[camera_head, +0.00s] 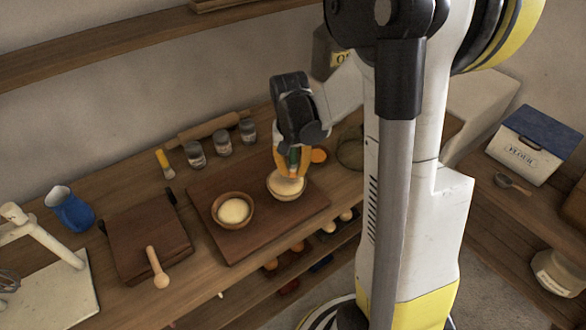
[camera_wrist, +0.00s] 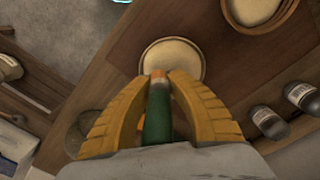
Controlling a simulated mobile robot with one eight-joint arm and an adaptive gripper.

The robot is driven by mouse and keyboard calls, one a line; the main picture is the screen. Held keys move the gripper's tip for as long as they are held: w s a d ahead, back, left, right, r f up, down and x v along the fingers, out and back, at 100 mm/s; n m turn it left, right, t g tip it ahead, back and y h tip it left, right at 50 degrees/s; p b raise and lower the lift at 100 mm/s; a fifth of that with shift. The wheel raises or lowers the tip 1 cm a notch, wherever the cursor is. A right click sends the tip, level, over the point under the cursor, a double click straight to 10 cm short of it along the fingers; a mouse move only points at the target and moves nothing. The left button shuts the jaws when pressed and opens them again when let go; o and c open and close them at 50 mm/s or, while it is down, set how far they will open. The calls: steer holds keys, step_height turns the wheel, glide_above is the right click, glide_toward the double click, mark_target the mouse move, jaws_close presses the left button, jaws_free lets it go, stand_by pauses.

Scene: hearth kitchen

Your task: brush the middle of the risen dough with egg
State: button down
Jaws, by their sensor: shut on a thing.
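My gripper (camera_head: 290,165) is shut on a green-handled tool with an orange end, which looks like a brush; its green handle (camera_wrist: 158,115) shows between the yellow fingers in the wrist view. The gripper is above the right bowl (camera_head: 288,194), which holds something pale and rounded. This bowl also shows in the wrist view (camera_wrist: 148,62), just beyond the tool's tip. I cannot tell whether the tip touches the contents. A second wooden bowl (camera_head: 217,220) to the left holds a pale round dough (camera_head: 233,211).
Both bowls stand on a dark wooden board (camera_head: 240,251). Several jars (camera_head: 222,143) and a rolling pin (camera_head: 208,125) are behind. A yellow-ended tool (camera_head: 164,164), a blue jug (camera_head: 73,211) and a wooden spoon (camera_head: 157,268) are to the left. An orange round thing (camera_head: 319,155) lies right of my gripper.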

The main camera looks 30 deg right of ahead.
steer(key=shift+f+b, duration=0.85)
steer(key=shift+f, duration=0.2)
steer(key=shift+w, duration=0.1)
steer(key=shift+w+a, duration=0.1)
steer(key=shift+w, duration=1.5)
steer(key=shift+s, duration=1.7)
steer(key=shift+b, duration=0.4)
steer(key=shift+w, duration=0.1)
